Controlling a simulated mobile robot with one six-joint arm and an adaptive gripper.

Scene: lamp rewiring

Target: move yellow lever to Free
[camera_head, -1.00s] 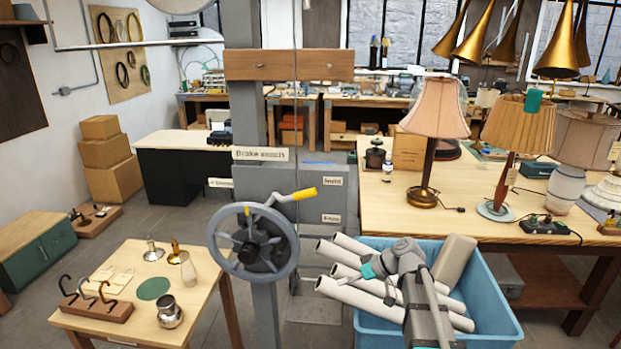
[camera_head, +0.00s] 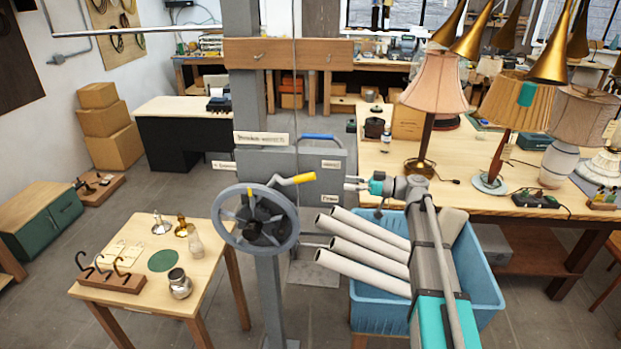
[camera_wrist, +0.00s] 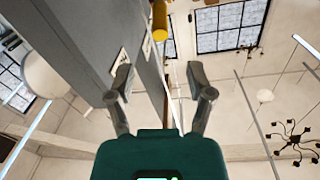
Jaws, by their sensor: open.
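The lever's yellow end also shows at the top of the wrist view (camera_wrist: 160,18). My gripper (camera_head: 348,184) is open and empty, to the right of the lever and apart from it, in front of the grey winch housing. In the wrist view my gripper (camera_wrist: 160,78) has its two fingers spread, with the yellow end beyond them. Small labels (camera_head: 331,164) sit on the housing, but I cannot read them surely.
A blue bin (camera_head: 375,314) with several pale rolls (camera_head: 360,262) stands below my arm. A small table (camera_head: 120,235) with metal parts is at the left. A workbench with lamps (camera_head: 437,84) is at the right. Open floor lies between the small table and the black desk.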

